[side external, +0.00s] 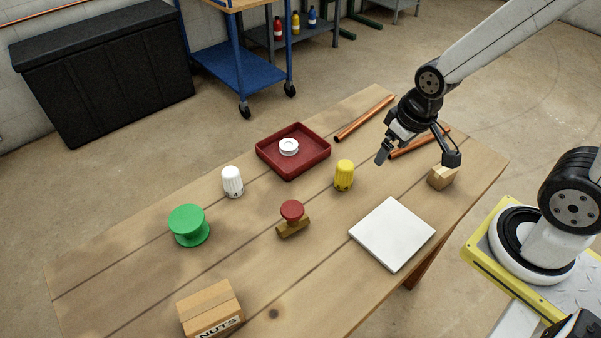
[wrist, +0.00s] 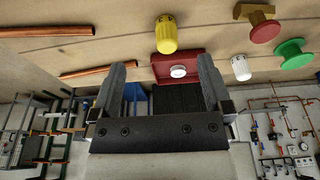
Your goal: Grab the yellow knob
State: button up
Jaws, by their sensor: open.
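The yellow knob (side external: 344,175) stands upright on the wooden table, right of the red tray and left of my gripper in the side view. It also shows in the wrist view (wrist: 167,35), at the top middle, beyond my fingertips. My gripper (side external: 419,157) is open and empty, held above the table to the right of the knob and apart from it. Both fingers show in the wrist view (wrist: 163,72), spread wide with nothing between them.
A red tray (side external: 267,150) holds a white ring (side external: 288,147). A white knob (side external: 232,182), green spool (side external: 189,226), red-topped stamp (side external: 292,217), white plate (side external: 392,234), wooden block (side external: 441,177), copper pipes (side external: 365,118) and NUTS box (side external: 210,306) are on the table.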

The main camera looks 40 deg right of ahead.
aim_at(342, 178)
jog(key=shift+w+v, duration=0.55)
jog(key=shift+v, duration=1.95)
jog(key=w+d+m+y, duration=0.6)
jog(key=w+m+y, duration=0.5)
jog(key=m, duration=0.9)
jog(key=f, duration=0.6)
jog(key=s+f+y, duration=0.1)
jog(key=f, duration=0.6)
jog(key=f+y, duration=0.1)
jog(key=f, duration=0.5)
jog(key=shift+s+d+f, duration=0.1)
jog(key=shift+s+f, duration=0.2)
jog(key=shift+s, duration=0.05)
jog(key=shift+g, duration=0.3)
jog(key=shift+w+r+x, duration=0.1)
jog(key=shift+w+x, duration=0.05)
jog(key=shift+x, duration=1.8)
jog(key=shift+w+r+x, duration=0.1)
jog(key=shift+r+x, duration=0.05)
jog(key=shift+x, duration=1.85)
